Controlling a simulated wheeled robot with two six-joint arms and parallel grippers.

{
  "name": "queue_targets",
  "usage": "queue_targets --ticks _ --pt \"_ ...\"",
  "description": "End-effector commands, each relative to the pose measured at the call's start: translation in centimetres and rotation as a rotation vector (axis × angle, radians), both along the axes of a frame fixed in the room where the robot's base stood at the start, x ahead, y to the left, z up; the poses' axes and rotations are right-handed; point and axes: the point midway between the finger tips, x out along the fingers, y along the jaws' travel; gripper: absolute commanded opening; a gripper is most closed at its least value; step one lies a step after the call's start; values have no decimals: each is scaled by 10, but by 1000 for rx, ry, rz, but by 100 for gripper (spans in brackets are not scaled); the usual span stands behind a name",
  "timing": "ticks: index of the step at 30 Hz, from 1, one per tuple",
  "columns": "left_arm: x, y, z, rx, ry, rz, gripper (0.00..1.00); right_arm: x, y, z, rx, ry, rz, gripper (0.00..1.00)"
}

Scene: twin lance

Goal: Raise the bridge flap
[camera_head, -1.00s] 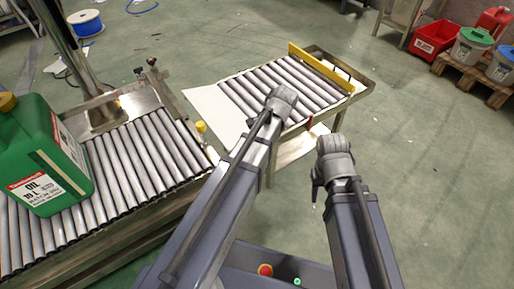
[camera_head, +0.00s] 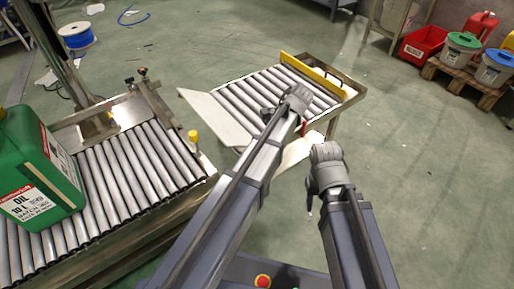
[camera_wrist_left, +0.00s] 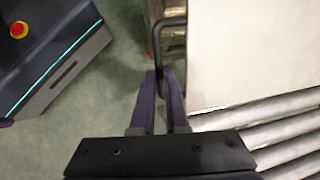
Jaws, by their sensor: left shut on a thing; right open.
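The bridge flap is a pale flat plate (camera_head: 215,114) at the left end of the far roller conveyor (camera_head: 275,93), across the gap from the near roller conveyor (camera_head: 130,172). In the left wrist view, the flap (camera_wrist_left: 250,50) fills the upper right, beside rollers. My left gripper (camera_wrist_left: 163,78) is shut on a dark bar handle (camera_wrist_left: 168,28) beside the flap. In the head view my left arm hides its fingers and the handle. My right gripper (camera_head: 310,203) is open and empty, apart from the conveyors; its fingers show only slightly.
A green oil canister (camera_head: 38,170) stands on the near conveyor. A yellow stop bar (camera_head: 315,73) edges the far conveyor. A yellow knob (camera_head: 193,135) stands at the near conveyor's corner. A red bin (camera_head: 425,43) and buckets are at the back right. Floor at right is clear.

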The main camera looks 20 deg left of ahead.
Motion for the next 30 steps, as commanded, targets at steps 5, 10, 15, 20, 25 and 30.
queue_targets --ticks 5,10,15,20,25,30 --pt "2 0 1 1 -3 -3 0 0 0 1 0 0 0 50" --pt "2 0 0 1 -3 -2 31 0 0 0 0 0 0 50" --pt "1 0 0 0 -3 -1 42 0 0 0 0 0 0 50" --pt "1 0 0 0 -3 -1 42 0 0 0 0 0 0 50" --pt "3 0 6 0 -2 0 42 0 0 6 0 0 0 50" --pt "8 -1 21 1 -2 1 42 0 0 21 0 1 0 50"
